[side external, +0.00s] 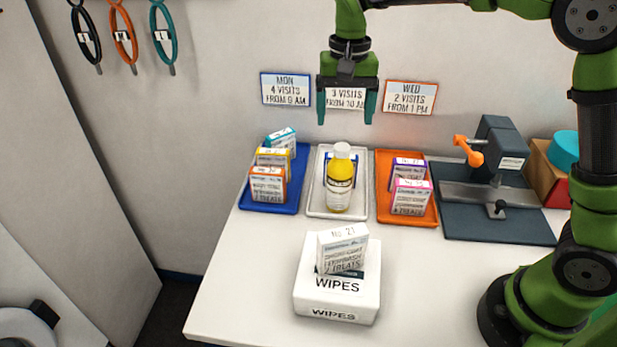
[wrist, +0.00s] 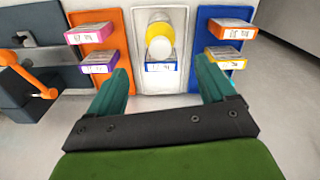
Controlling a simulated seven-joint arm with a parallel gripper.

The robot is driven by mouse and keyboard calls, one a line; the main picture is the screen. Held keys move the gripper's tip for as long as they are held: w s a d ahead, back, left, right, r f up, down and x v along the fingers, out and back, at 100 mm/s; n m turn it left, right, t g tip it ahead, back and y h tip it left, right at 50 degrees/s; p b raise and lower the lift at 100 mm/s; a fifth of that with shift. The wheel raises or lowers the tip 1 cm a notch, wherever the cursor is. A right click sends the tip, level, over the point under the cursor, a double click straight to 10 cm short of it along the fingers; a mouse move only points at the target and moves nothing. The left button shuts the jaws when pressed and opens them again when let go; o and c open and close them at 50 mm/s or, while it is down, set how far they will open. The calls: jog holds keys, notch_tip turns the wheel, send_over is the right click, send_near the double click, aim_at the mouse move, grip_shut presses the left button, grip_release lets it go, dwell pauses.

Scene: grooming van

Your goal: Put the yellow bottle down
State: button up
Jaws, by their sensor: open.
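The yellow bottle (side external: 340,184) with a white cap stands upright on the white tray (side external: 317,206), in front of a blue-edged box. In the wrist view the bottle (wrist: 159,40) is seen from above, on the white tray (wrist: 143,72), with the blue-edged box (wrist: 161,67) nearer my gripper. My gripper (side external: 346,112) is open and empty, above and behind the bottle and clear of it. In the wrist view the teal fingers (wrist: 162,75) are wide apart, one on each side of the white tray in the picture.
A blue tray (side external: 294,203) with several boxes is left of the white tray. An orange tray (side external: 384,216) with boxes is on the right. A WIPES box (side external: 318,300) with a treats box (side external: 342,250) on it is in front. A clamp (side external: 497,170) stands at right.

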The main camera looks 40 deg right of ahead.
jog(key=s+d+r+n+t+y, duration=0.1)
jog(key=s+t, duration=0.2)
jog(key=s, duration=0.7)
jog(key=s+d+n+t+y, duration=0.1)
jog(key=s+t, duration=0.3)
jog(key=s, duration=0.5)
jog(key=shift+s+d+r+n, duration=0.4)
jog(key=shift+d+n, duration=0.2)
jog(key=shift+d, duration=0.1)
